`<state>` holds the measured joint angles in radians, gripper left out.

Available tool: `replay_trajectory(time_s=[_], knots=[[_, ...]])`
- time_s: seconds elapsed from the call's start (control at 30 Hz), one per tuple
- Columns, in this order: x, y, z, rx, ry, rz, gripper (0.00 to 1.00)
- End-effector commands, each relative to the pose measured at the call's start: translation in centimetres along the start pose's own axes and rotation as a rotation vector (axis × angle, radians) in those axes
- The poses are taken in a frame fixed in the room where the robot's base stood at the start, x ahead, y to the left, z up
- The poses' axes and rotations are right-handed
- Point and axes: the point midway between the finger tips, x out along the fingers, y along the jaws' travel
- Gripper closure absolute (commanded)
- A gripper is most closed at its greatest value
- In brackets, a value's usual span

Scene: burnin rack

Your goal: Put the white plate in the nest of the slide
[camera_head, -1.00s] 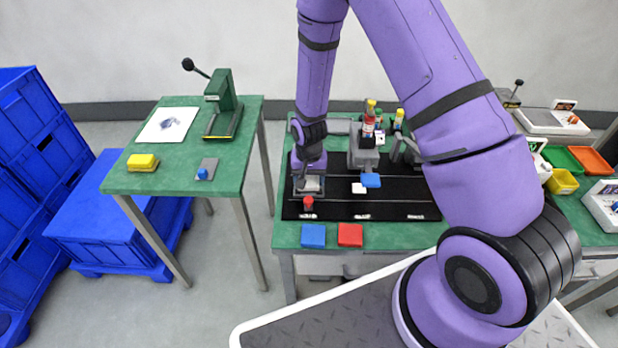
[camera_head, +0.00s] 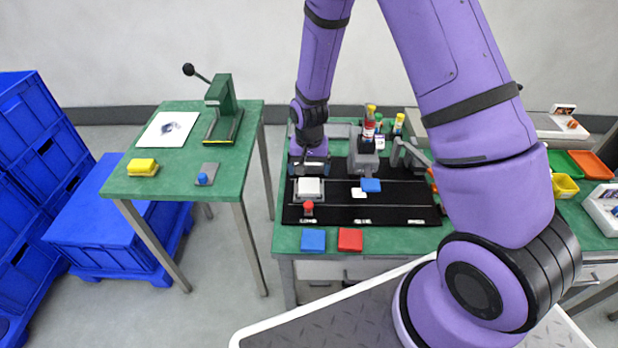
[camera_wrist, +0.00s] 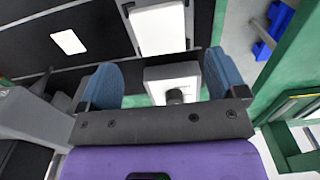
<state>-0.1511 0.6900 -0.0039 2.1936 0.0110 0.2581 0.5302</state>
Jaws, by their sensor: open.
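The white plate (camera_head: 309,187) lies flat on the slide (camera_head: 297,205) at the left of the black board and appears to sit in its nest. It also shows in the wrist view (camera_wrist: 160,28), beyond the fingertips and apart from them. My gripper (camera_head: 309,168) is just behind the slide, over the back of the board. In the wrist view my gripper (camera_wrist: 163,84) is open, its blue fingers wide apart. A pale block with a dark knob (camera_wrist: 175,96) shows between the fingers; I cannot tell whether they touch it.
A red knob (camera_head: 308,207) stands at the slide's front. A small white piece (camera_head: 359,193) and a blue piece (camera_head: 371,185) lie to its right. Grey fixtures and bottles (camera_head: 369,125) stand behind. Blue (camera_head: 313,239) and red (camera_head: 350,239) blocks lie at the front edge.

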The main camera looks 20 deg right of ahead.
Motion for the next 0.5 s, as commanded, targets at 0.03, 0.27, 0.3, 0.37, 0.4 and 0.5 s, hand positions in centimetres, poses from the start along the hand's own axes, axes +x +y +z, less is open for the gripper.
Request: replay_trajectory(time_s=[0.03,0.27,0.3,0.37,0.4,0.5], knots=[[-1.1,-0.1,-0.1,0.0,0.004,-0.002,0.1],[-4.3,0.0,-0.1,0.0,0.003,-0.001,0.1],[-4.7,0.0,-0.1,0.0,0.002,-0.001,0.1],[-5.1,0.0,0.0,0.0,0.001,0.0,0.1],[-5.3,0.0,0.0,0.0,0.001,0.0,0.1],[-5.6,0.0,0.0,0.0,0.0,0.0,0.1]])
